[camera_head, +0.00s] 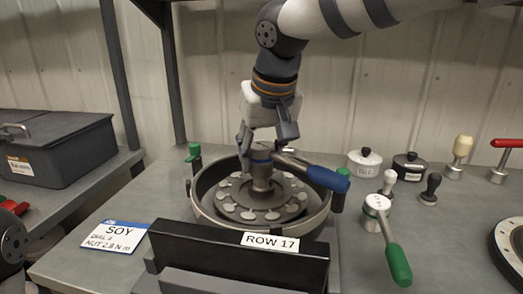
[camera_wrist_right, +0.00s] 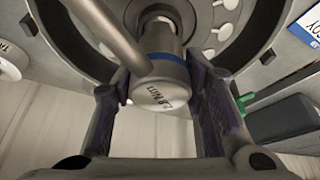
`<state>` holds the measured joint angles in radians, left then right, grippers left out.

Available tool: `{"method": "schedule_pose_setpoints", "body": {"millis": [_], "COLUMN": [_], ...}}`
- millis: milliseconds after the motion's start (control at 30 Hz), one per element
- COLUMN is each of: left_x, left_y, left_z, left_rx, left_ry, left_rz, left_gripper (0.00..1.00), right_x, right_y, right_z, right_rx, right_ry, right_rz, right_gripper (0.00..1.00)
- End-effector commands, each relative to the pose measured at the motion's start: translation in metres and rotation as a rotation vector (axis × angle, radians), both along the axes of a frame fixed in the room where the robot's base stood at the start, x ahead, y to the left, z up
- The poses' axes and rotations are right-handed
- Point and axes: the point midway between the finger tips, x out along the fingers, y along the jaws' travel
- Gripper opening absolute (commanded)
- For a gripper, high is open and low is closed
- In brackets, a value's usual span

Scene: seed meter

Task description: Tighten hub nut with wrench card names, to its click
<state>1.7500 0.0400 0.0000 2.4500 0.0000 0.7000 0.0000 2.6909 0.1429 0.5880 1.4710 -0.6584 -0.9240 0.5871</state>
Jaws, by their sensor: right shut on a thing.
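My right gripper (camera_head: 265,153) points down over the hub of the seed meter (camera_head: 205,217). It is shut on the head of the blue-handled wrench (camera_head: 328,179), which stands upright over the hub. The handle sticks out to the right, over the bowl's rim. In the right wrist view both fingers (camera_wrist_right: 163,88) flank the round metal head (camera_wrist_right: 160,92), marked with what looks like 2.8 N m. The hub nut is hidden under the wrench. The card (camera_head: 115,236) at the front left reads SOY and NUT 2.8 N m. My left gripper does not show.
A green-handled wrench (camera_head: 397,262) lies right of the meter, and a red-handled one (camera_head: 507,143) is at the right edge. Lidded pots (camera_head: 364,162) and several knobs stand behind. A dark ROW 17 block (camera_head: 220,258) is in front. A grey case (camera_head: 62,150) sits left.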

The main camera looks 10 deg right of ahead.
Motion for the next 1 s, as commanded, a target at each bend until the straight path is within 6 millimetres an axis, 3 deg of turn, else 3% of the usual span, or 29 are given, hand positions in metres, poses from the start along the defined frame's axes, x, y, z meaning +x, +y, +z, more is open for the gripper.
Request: {"method": "schedule_pose_setpoints", "body": {"millis": [1000], "left_x": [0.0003], "left_y": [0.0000], "left_z": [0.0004], "left_rx": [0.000], "left_ry": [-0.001], "left_rz": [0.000], "left_gripper": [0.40], "right_x": [0.0002], "right_y": [0.0000], "right_z": [-0.0063], "right_rx": [0.002], "right_ry": [-0.004], "right_rz": [-0.001], "right_gripper": [0.00]}}
